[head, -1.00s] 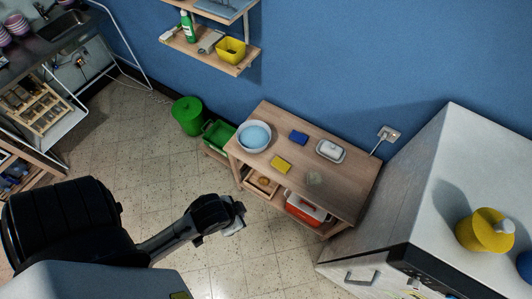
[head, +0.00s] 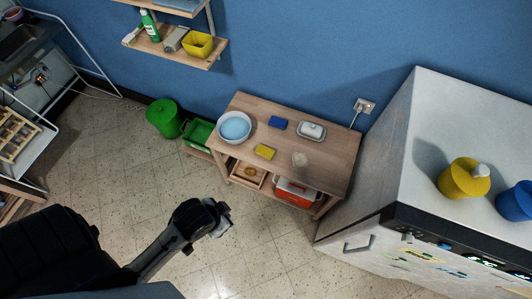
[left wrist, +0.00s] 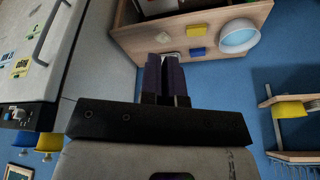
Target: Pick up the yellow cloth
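The yellow cloth (head: 265,151) lies folded flat on the wooden table (head: 325,165), near its front edge. It also shows in the left wrist view (left wrist: 197,30), beside a blue cloth (left wrist: 198,52). My left gripper (head: 222,217) is over the floor in front of the table, apart from the yellow cloth. In the left wrist view its two dark fingers (left wrist: 167,74) lie side by side with almost no gap, and nothing shows between them. My right gripper is in neither view.
A blue-and-white bowl (head: 235,127), the blue cloth (head: 277,123), a white dish (head: 312,131) and a small clear item (head: 300,159) share the tabletop. A white fridge (head: 400,200) stands right of the table. Green bins (head: 163,118) are left. Floor in front is clear.

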